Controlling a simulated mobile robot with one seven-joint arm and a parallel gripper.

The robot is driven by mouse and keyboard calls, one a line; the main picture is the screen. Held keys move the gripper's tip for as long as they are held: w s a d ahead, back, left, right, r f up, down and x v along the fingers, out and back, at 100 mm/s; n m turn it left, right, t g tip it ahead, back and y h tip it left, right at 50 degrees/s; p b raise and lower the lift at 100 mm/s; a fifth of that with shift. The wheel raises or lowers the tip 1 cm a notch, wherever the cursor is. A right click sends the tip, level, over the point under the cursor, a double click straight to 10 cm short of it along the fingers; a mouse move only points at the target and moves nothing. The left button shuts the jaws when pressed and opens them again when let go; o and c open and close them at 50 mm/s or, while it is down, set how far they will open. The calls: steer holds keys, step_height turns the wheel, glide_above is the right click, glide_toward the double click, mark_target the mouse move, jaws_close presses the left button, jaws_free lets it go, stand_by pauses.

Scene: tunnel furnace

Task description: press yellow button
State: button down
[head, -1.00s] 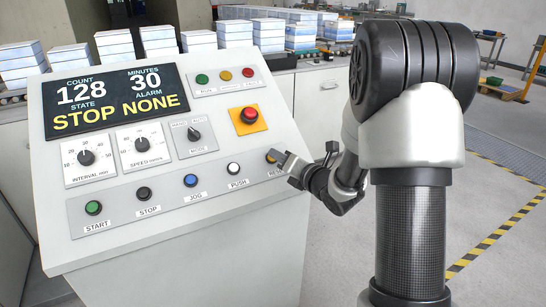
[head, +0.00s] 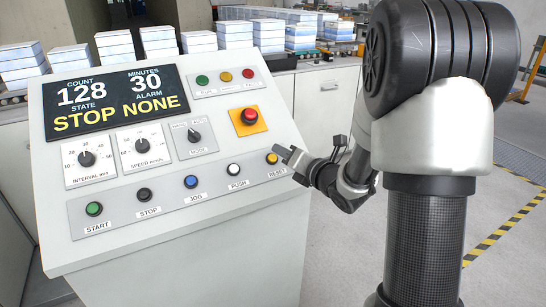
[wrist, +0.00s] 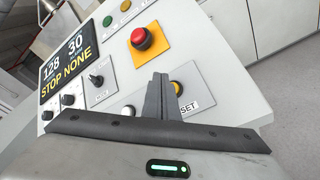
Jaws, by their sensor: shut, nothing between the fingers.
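The yellow button (head: 272,158) sits at the right end of the lower button row, above the label RESET. In the wrist view the yellow button (wrist: 177,88) shows just right of my fingers, partly hidden by them. My gripper (head: 281,151) is shut and empty. In the head view its tips are just right of the yellow button and slightly above it. In the wrist view my gripper (wrist: 158,80) points toward the panel. A small gap seems to lie between the tips and the button; I cannot tell its depth.
A red emergency button (head: 249,116) on a yellow plate is above the row. White PUSH (head: 233,169), blue JOG (head: 191,181), black STOP (head: 144,193) and green START (head: 94,208) buttons are to the left. The display (head: 117,99) reads STOP NONE. Floor at right is free.

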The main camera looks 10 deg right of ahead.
steer(key=r, duration=0.1)
steer(key=s, duration=0.1)
steer(key=r, duration=0.1)
steer(key=shift+s+d+r+p, duration=0.25)
steer(key=shift+s+r+p, duration=0.05)
steer(key=shift+s, duration=0.1)
